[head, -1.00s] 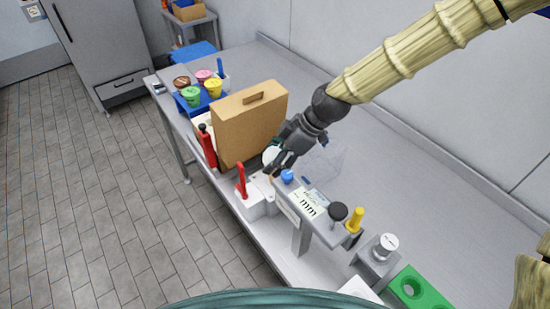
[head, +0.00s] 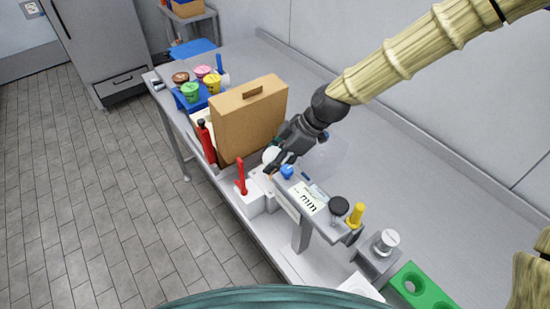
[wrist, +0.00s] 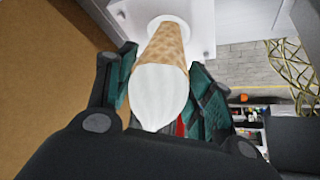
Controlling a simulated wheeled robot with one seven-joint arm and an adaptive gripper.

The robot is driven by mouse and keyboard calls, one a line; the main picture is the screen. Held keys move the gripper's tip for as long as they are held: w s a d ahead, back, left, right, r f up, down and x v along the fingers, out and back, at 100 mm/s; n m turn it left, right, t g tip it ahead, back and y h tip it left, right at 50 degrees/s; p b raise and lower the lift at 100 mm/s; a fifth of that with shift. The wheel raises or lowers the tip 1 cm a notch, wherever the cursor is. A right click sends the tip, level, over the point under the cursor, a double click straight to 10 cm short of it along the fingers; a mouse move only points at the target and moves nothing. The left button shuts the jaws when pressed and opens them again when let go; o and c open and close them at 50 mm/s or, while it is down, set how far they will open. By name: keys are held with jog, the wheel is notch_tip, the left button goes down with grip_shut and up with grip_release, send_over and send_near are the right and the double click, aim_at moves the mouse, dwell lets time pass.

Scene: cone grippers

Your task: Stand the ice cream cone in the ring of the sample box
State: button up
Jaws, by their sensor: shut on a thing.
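The ice cream cone (wrist: 168,48) has a tan waffle cone and a smooth white top, seen large in the wrist view. My gripper (wrist: 160,85) is shut on it, with a teal-lined finger at each side. The narrow end points away from the wrist, toward the white ring of the sample box (wrist: 200,30). The tip overlaps the ring; I cannot tell how deep it sits or whether it touches. In the head view the white top (head: 270,155) shows beside my gripper (head: 278,165), above the pale box (head: 262,183).
A tall tan case (head: 248,120) stands close left of my gripper. A red lever (head: 241,178) and a red bottle (head: 206,143) are near the front edge. The bench along the wall is mostly clear.

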jog(key=shift+f, duration=0.35)
jog(key=o, duration=0.8)
jog(key=shift+o, duration=0.2)
jog(key=v, duration=1.2)
